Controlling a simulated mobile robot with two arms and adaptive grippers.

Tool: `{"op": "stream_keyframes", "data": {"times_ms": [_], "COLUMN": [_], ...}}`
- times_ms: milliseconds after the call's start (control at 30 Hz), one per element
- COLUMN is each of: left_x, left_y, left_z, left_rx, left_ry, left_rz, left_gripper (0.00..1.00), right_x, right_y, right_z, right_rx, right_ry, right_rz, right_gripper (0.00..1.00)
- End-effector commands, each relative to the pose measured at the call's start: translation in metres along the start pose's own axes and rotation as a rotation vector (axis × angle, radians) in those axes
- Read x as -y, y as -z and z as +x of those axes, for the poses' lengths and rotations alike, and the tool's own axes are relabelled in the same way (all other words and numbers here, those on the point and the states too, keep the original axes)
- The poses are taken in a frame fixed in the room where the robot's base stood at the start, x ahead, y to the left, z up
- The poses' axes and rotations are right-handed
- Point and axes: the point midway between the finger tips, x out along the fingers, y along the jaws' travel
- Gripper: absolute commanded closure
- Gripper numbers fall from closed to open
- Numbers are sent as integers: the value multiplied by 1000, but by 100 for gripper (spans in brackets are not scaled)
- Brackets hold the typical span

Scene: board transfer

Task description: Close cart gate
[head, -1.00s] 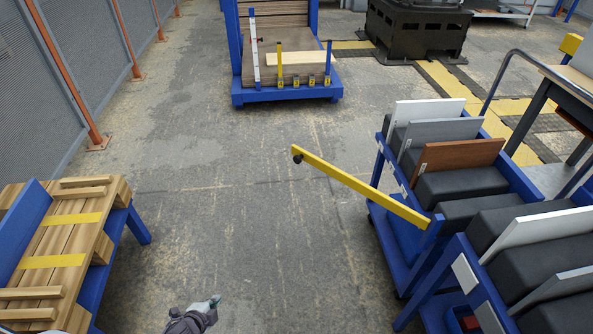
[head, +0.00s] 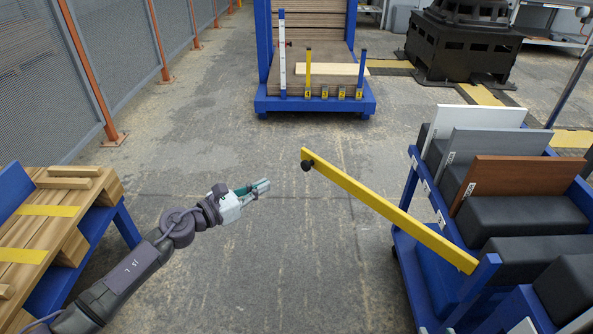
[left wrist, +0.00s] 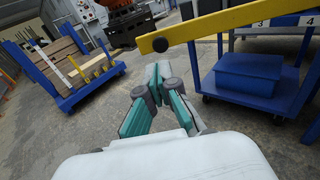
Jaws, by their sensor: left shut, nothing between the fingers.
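The cart gate is a yellow bar (head: 385,207) with a black knob (head: 308,165) at its free end. It is hinged at a blue post of the blue cart (head: 412,268) and swung out over the floor to the left. My left gripper (head: 262,186) is shut and empty, left of the knob and apart from it. In the left wrist view the shut fingers (left wrist: 158,75) point ahead. The yellow bar (left wrist: 230,22) and its knob (left wrist: 160,45) show above and right of them. My right gripper is not in view.
The cart holds dark blocks and upright boards, one brown (head: 508,188). A wood-topped bench (head: 65,215) stands at the left. A blue rack cart (head: 315,105) stands at the back. The floor between them is clear.

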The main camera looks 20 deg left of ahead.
Motion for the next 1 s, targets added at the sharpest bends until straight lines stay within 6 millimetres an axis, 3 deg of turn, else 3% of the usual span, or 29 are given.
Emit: {"op": "stream_keyframes", "data": {"times_ms": [233, 500, 700, 1000], "left_x": [-1, 0, -1, -1], "left_y": [-2, 1, 0, 0], "left_z": [56, 101, 113, 114], "left_rx": [4, 2, 1, 0], "left_ry": [-2, -2, -2, -2], "left_rz": [-3, -5, -5, -5], "left_gripper": [100, 100, 100, 100], "right_x": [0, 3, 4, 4], "right_y": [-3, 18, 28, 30], "right_z": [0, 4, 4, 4], "right_rx": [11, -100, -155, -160], "right_ry": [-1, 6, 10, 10], "right_rz": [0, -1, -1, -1], "right_gripper": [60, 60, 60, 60]}}
